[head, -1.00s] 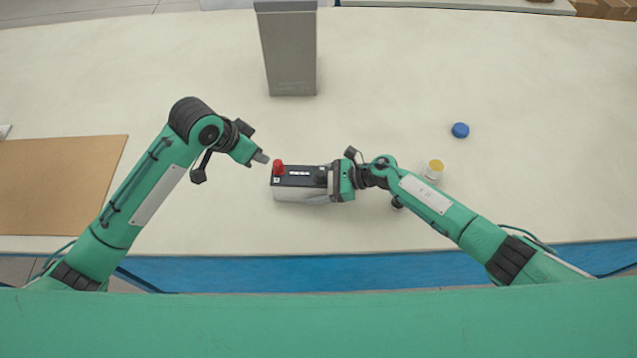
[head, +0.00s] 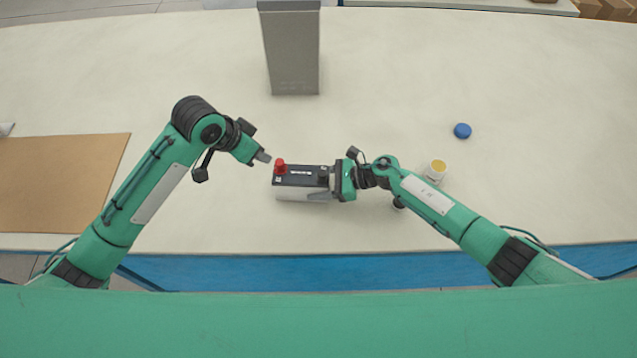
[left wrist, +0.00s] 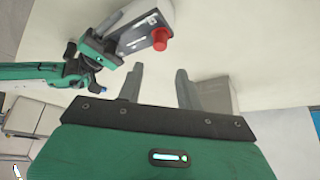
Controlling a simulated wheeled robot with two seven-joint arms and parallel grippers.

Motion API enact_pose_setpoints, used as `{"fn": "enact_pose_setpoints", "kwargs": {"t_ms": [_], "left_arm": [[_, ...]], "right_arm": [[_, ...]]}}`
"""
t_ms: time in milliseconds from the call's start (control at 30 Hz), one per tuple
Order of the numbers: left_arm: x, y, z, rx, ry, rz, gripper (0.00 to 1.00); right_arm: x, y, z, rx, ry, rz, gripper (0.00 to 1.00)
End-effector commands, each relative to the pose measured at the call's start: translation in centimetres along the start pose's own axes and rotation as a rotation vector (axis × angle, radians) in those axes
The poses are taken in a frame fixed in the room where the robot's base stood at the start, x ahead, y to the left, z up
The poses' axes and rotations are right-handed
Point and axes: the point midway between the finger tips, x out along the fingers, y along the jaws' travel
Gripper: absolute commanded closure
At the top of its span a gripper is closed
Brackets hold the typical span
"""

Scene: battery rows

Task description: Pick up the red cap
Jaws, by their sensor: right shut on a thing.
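The red cap (head: 280,166) sits on the left end of a battery (head: 300,196) with a black top and a pale lower body. In the left wrist view the red cap (left wrist: 160,39) stands out from the battery's end, ahead of the fingers. My left gripper (head: 264,157) is just up and left of the cap and holds nothing. In the left wrist view its two fingers (left wrist: 159,85) are apart with empty space between them. My right gripper (head: 333,182) is shut on the battery's right end; its fingertips are partly hidden.
A tall grey box (head: 292,60) stands behind the battery. A blue cap (head: 462,131) and a white jar with yellow contents (head: 436,171) are to the right. A brown board (head: 60,183) lies at the left.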

Motion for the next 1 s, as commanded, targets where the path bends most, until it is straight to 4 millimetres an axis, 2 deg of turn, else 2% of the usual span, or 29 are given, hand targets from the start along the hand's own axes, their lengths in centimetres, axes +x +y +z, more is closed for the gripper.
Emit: {"fn": "enact_pose_setpoints", "kwargs": {"t_ms": [300, 400, 533, 667, 1000], "left_arm": [[0.0, 0.0, 0.0, 0.000, 0.000, 0.000, 0.64], [0.0, 0.0, -0.1, 0.007, -0.001, 0.001, 0.52], [0.2, 0.2, -0.6, 0.081, -0.018, 0.012, 0.52], [0.5, 0.8, -1.8, 0.261, -0.060, 0.043, 0.52], [0.9, 1.6, -4.6, 0.921, -0.223, 0.181, 0.52]], "right_arm": [[0.0, 0.0, 0.0, 0.001, 0.000, -0.001, 1.00], [0.0, 0.0, 0.0, 0.001, 0.000, -0.001, 1.00], [0.0, 0.0, 0.0, 0.001, 0.000, -0.001, 1.00], [0.0, 0.0, 0.0, 0.001, 0.000, -0.001, 1.00], [0.0, 0.0, 0.0, 0.001, 0.000, -0.001, 1.00]]}}
